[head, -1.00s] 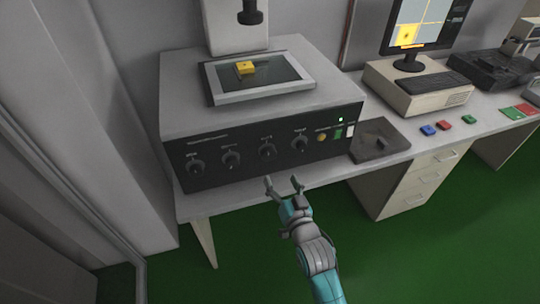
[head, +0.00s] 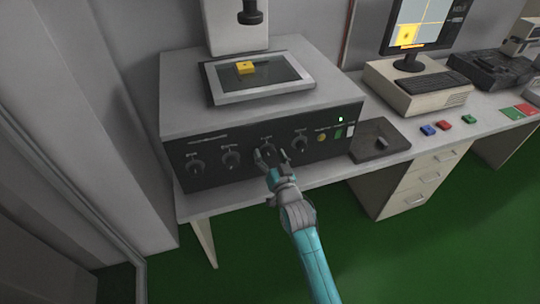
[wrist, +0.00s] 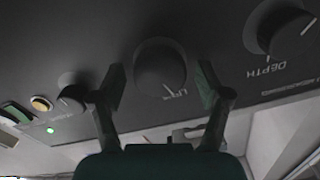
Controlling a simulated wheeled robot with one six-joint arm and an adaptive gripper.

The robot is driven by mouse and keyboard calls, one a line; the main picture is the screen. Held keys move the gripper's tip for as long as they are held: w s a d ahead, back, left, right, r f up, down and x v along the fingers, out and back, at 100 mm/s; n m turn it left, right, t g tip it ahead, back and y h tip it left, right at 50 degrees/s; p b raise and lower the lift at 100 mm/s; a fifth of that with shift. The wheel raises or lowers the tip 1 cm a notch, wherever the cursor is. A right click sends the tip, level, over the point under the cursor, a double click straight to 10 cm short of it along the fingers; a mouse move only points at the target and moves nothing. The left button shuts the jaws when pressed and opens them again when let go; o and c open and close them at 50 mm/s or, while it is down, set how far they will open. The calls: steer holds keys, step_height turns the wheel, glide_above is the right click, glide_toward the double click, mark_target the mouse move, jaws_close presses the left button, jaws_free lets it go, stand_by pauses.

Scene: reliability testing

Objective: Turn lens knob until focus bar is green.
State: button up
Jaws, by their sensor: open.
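My gripper (head: 272,157) is open in front of the black control panel. In the wrist view, its two fingers (wrist: 160,84) stand on either side of a dark round knob (wrist: 160,62), with gaps between. This knob is the third from the left in the head view (head: 267,148); its label is partly hidden and I cannot read it whole. The knob marked DEPTH (wrist: 277,25) is to the right in the wrist view. On the monitor (head: 428,22), a short orange bar (head: 411,46) shows at the bottom of the picture.
A further knob (head: 300,142) and small coloured buttons (head: 337,132) sit right of my gripper on the panel. A yellow block (head: 245,68) lies on the machine's stage. A dark pad (head: 380,140) lies on the desk at right. The desk edge runs beneath the panel.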

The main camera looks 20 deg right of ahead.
steer(key=c, duration=1.2)
steer(key=shift+o, duration=0.2)
steer(key=shift+n, duration=0.3)
steer(key=n, duration=0.5)
steer(key=shift+a, duration=0.1)
steer(key=n, duration=0.5)
steer(key=shift+n, duration=0.4)
steer(key=shift+a, duration=0.1)
steer(key=o, duration=1.2)
steer(key=shift+c, duration=0.2)
